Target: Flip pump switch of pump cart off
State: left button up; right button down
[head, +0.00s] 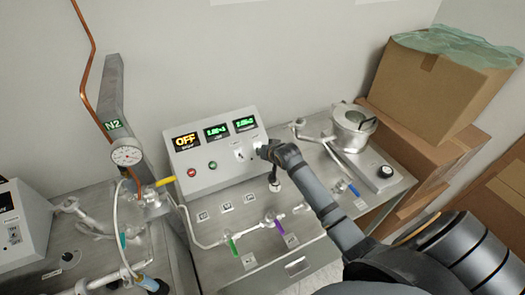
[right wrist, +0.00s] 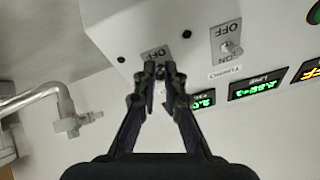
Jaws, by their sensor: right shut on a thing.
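The pump cart (head: 225,262) is a metal table with a white control box (head: 209,172) at its back. My right gripper (head: 262,150) is at the box's right end, in front of the panel. In the right wrist view, the fingertips of my right gripper (right wrist: 161,72) are shut around the small toggle switch beside an OFF label (right wrist: 155,53); the fingers mostly hide the switch, so its position cannot be told. A second toggle switch (right wrist: 228,47), with OFF and ON marks, stands clear beside it. My left gripper is not in view.
A metal pot (head: 351,128) and cardboard boxes (head: 428,85) stand right.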

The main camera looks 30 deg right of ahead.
jog(key=c, duration=1.7)
grip_release()
jog(key=shift+s, duration=0.1)
jog(key=v, duration=1.2)
